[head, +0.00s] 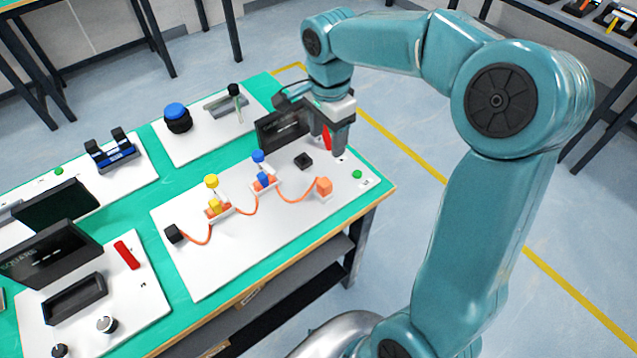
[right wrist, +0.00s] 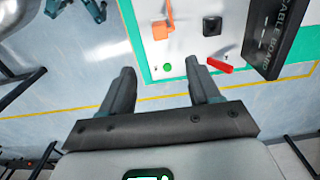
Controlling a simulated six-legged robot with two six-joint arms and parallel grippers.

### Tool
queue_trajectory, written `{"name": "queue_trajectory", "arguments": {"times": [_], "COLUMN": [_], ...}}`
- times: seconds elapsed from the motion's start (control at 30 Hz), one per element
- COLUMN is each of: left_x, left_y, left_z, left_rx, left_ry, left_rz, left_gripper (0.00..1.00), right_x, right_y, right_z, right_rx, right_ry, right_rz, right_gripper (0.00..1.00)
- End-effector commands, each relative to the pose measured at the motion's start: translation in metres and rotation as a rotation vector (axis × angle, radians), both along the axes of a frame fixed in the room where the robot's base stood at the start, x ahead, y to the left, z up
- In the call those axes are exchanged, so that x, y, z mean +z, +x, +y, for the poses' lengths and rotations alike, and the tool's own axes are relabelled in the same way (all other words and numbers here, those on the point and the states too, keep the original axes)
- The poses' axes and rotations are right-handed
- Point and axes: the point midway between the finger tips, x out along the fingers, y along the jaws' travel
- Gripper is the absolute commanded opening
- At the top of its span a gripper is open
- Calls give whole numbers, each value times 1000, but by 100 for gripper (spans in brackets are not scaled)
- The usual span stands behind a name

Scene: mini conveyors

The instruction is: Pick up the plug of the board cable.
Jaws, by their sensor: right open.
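The orange cable (head: 247,210) runs across a white board (head: 200,272) from a black block (head: 173,233) at its left. It passes a yellow-topped clip (head: 212,182) and a blue-topped clip (head: 258,157), ending at an orange block (head: 325,187) that looks like the plug. The plug also shows at the top of the right wrist view (right wrist: 160,30). My right gripper (head: 334,148) is open and empty, above the board's far right part, beyond the plug and apart from it. In the right wrist view (right wrist: 160,68), the plug lies past the fingertips. My left gripper is not in view.
A black square socket (head: 303,160), a green button (head: 357,174) and a red piece (right wrist: 219,65) are near the plug. The black "cable board" sign (right wrist: 275,35) stands close to my right gripper. Other boards fill the table's left. The floor to the right is clear.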

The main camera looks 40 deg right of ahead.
Motion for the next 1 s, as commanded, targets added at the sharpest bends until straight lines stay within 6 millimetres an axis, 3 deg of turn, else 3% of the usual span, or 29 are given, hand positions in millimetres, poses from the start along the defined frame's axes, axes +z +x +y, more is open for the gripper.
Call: {"name": "queue_trajectory", "arguments": {"times": [0.2,0.4,0.63,0.83,1.0], "left_x": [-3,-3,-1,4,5], "left_y": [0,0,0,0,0], "left_z": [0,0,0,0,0], "left_rx": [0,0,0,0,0], "left_ry": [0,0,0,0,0], "left_rz": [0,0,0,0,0], "left_gripper": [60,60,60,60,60], "right_x": [-53,-91,-109,-142,-155], "right_y": [-2,0,3,6,6], "right_z": [2,3,4,8,8], "right_rx": [2,4,5,6,5], "right_ry": [3,2,2,3,3], "right_rz": [9,7,7,8,5], "right_gripper": [62,62,62,62,62]}}
